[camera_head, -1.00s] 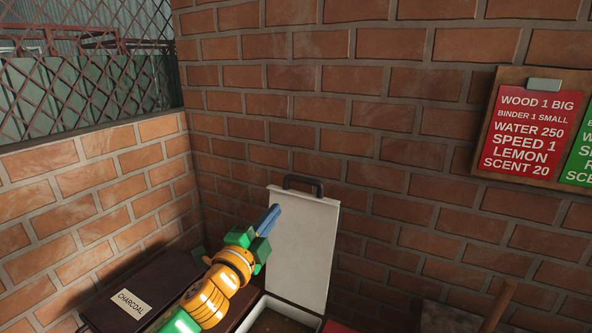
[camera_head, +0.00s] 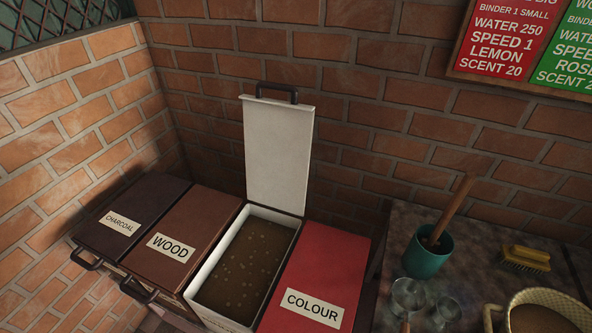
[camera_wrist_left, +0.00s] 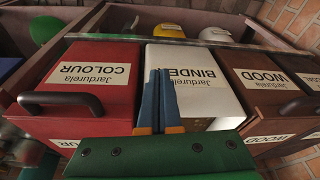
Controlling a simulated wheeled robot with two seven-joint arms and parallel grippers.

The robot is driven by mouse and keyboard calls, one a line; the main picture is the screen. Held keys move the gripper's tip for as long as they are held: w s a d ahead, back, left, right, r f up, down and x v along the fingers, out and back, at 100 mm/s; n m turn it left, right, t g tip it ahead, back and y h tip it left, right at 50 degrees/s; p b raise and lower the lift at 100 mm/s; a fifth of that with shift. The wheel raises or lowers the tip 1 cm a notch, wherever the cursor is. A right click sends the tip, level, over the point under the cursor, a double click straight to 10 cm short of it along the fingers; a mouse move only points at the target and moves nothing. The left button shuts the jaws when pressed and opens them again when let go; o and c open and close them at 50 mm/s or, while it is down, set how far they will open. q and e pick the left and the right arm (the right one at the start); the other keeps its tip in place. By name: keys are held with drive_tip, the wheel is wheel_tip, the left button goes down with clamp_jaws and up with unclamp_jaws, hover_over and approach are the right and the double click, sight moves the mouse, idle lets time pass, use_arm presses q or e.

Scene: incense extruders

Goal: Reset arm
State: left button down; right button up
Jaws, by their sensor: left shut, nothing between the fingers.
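My left gripper (camera_wrist_left: 161,100) shows in the left wrist view, with its two blue fingers together and nothing between them. It appears in front of the white binder bin (camera_wrist_left: 205,80), whose label reads upside down; I cannot tell whether it touches. My left arm is out of the head view. My right gripper is in neither current view.
In the head view, the binder bin stands open, its white lid (camera_head: 278,150) upright against the brick wall. Closed charcoal (camera_head: 150,195), wood (camera_head: 205,220) and colour (camera_head: 325,260) bins flank it.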

use_arm(q)
drive_tip(key=s+a+f+g+b, duration=0.1)
drive_tip(key=s+f, duration=0.6)
drive_tip(key=f, duration=0.4)
drive_tip(key=s+a+f+g+b, duration=0.1)
drive_tip(key=s+f, duration=0.6)
drive_tip(key=f, duration=0.3)
drive_tip(key=shift+s+a+f, duration=0.2)
drive_tip(key=shift+s+f, duration=0.1)
drive_tip(key=shift+f, duration=0.1)
drive_tip(key=shift+w+m, duration=0.1)
drive_tip(key=shift+m, duration=0.2)
